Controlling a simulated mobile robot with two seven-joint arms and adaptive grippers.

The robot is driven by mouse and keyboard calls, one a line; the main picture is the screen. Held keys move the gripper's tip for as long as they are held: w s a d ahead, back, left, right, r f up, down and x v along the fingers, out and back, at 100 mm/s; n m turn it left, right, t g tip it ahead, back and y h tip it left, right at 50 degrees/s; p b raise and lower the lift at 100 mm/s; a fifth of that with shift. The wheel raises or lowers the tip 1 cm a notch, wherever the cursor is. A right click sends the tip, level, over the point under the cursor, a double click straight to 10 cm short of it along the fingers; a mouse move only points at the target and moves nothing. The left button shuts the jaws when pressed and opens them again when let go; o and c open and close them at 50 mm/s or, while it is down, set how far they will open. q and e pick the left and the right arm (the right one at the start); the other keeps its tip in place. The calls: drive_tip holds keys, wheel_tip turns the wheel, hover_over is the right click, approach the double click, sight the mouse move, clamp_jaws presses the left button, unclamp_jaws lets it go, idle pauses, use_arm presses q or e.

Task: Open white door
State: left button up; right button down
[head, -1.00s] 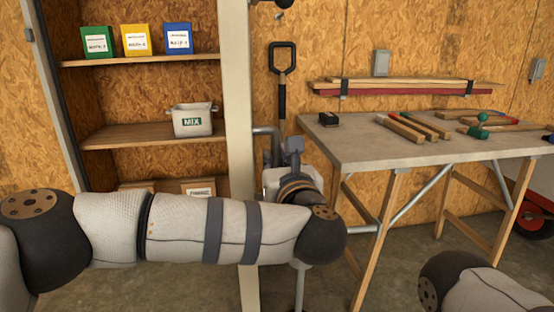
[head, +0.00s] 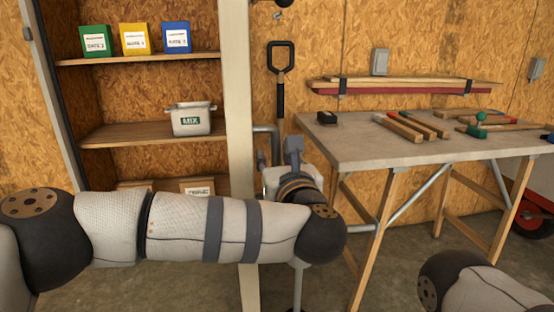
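The white door (head: 239,150) stands open and shows nearly edge-on as a tall cream panel in the middle of the head view. A grey bar handle (head: 267,130) sticks out from its right side. My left arm crosses in front of the door's lower part. My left gripper (head: 293,152) is to the right of the door, close to the handle. One grey finger points up; the other is not clear, so I cannot tell its opening or any contact with the handle. My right arm shows only at the bottom right corner, with its gripper out of view.
Left of the door, open shelves (head: 140,59) hold green, yellow and blue packets (head: 136,39) and a white MIX bucket (head: 191,119). A workbench (head: 370,148) with several tools stands at the right. A shovel (head: 281,75) hangs on the wall behind.

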use_arm(q)
drive_tip(key=s+d, duration=0.1)
drive_tip(key=s, duration=1.1)
drive_tip(key=shift+d, duration=0.3)
